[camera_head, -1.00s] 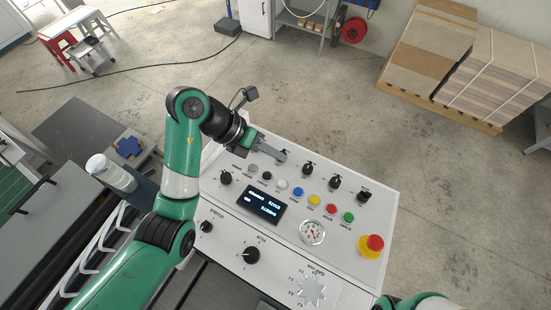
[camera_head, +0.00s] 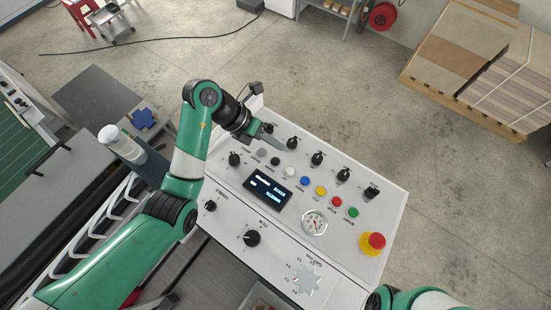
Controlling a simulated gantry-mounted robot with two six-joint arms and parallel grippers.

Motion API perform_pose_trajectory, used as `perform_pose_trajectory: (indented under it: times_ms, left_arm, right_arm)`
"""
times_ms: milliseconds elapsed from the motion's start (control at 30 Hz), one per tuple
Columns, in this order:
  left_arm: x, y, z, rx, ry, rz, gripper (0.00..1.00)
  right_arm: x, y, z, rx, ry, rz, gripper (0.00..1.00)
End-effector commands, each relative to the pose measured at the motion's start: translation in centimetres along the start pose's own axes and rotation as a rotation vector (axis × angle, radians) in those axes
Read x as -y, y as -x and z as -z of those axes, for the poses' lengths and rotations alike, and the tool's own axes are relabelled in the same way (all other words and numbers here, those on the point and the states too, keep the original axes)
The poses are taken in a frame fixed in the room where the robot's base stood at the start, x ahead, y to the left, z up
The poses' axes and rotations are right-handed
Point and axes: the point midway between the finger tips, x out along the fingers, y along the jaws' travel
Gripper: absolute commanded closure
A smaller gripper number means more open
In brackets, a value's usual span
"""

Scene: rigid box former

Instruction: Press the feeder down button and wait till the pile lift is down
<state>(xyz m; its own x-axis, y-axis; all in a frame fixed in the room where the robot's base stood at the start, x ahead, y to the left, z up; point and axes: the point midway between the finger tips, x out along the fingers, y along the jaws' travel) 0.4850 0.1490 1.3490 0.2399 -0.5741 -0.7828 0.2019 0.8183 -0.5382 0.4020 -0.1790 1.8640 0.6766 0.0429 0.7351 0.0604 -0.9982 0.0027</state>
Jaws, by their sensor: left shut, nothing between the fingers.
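The control panel (camera_head: 385,215) is a white sloped box with a row of small coloured buttons. In it are a grey button (camera_head: 261,152), a black button (camera_head: 275,161), a white button (camera_head: 290,171) and a blue button (camera_head: 305,181). Yellow, red and green ones follow to the right. The labels are too small to read, so I cannot tell which is feeder down. My left gripper (camera_head: 279,145) is shut and empty, over the panel's upper left, just above the grey and black buttons. Contact is not visible. I cannot make out the pile lift. My right gripper is out of view.
Several black knobs (camera_head: 343,174) line the panel's far side. A red emergency stop (camera_head: 375,241) on yellow sits at the right end. A lit display (camera_head: 268,190) and a round gauge (camera_head: 314,222) are below the buttons. Stacked boards (camera_head: 465,50) stand on the floor behind.

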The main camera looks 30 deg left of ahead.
Motion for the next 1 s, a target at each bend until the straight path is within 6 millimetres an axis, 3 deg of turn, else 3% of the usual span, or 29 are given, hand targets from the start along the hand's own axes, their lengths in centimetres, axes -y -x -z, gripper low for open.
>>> perform_pose_trajectory:
  times_ms: [333,1000]
  left_arm:
    - [-2.2,-3.0,2.1,0.0,0.001,0.001,1.0]
    - [-2.3,-3.2,2.3,0.0,0.0,0.001,1.0]
  right_arm:
    - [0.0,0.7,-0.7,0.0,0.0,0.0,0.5]
    - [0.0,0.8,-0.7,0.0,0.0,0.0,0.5]
